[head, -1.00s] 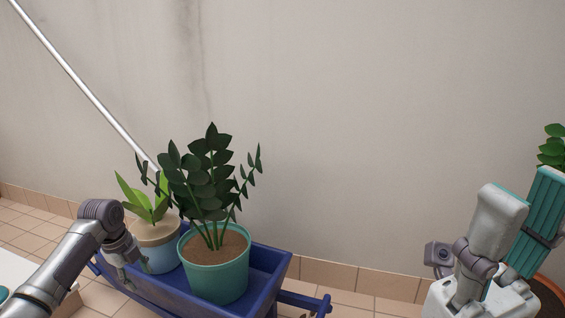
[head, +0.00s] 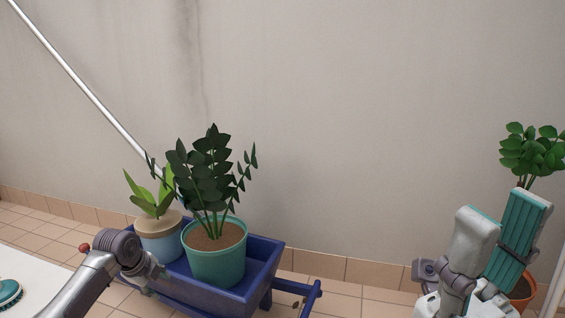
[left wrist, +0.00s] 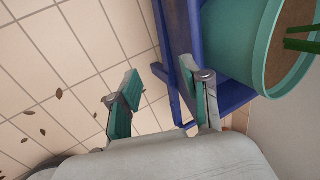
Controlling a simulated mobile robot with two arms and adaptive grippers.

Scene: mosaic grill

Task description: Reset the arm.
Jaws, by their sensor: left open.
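My left gripper (head: 152,284) hangs at the lower left of the head view, in front of the blue planter cart. In the left wrist view its two teal-padded fingers (left wrist: 163,94) stand apart with nothing between them. The right finger is close to the blue cart (left wrist: 190,30); I cannot tell if they touch. My right gripper (head: 498,235) points up at the lower right of the head view. Its two white and teal fingers are apart, with no object between them.
The blue cart (head: 228,297) holds a teal pot (head: 216,266) with a dark leafy plant and a pale blue pot (head: 160,246). A white surface (head: 45,285) with a teal round brush (head: 8,292) is at left. Another plant (head: 532,152) stands behind my right gripper. A wall (head: 350,130) closes the back.

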